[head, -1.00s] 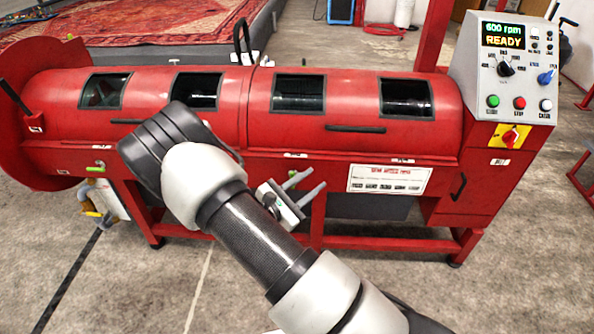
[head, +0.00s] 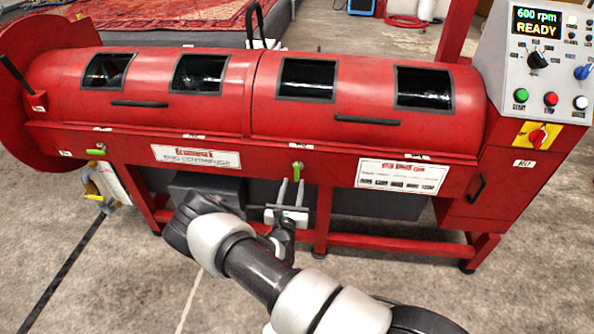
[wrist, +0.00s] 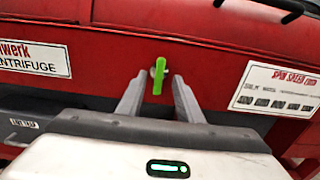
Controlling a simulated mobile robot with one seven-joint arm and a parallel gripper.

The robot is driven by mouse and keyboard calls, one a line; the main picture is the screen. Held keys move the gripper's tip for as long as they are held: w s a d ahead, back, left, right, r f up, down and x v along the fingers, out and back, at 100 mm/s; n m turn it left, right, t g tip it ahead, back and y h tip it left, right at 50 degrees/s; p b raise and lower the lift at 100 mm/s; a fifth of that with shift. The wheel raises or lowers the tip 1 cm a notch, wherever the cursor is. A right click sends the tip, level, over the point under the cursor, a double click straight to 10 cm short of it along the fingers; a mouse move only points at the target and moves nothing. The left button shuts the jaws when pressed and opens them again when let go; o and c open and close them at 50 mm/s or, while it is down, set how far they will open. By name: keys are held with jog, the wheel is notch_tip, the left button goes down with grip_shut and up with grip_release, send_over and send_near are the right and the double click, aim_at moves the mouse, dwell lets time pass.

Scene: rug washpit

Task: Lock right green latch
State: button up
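The right green latch (head: 297,168) is a small lever on the front of the red centrifuge (head: 340,138), below the right lid. I cannot tell whether the fingertips touch the panel. A left green latch (head: 97,151) lies roughly sideways on the same front.
A control panel (head: 545,60) reading 600 rpm READY stands at the right. White label plates (head: 402,176) flank the latch. Red frame legs (head: 321,222) and a lower rail stand under the drum. Grey floor (head: 520,300) is open in front.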

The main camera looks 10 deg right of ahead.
aim_at(297, 170)
jog(key=b+x, duration=0.1)
jog(key=x, duration=0.8)
jog(key=shift+b, duration=0.3)
grip_shut()
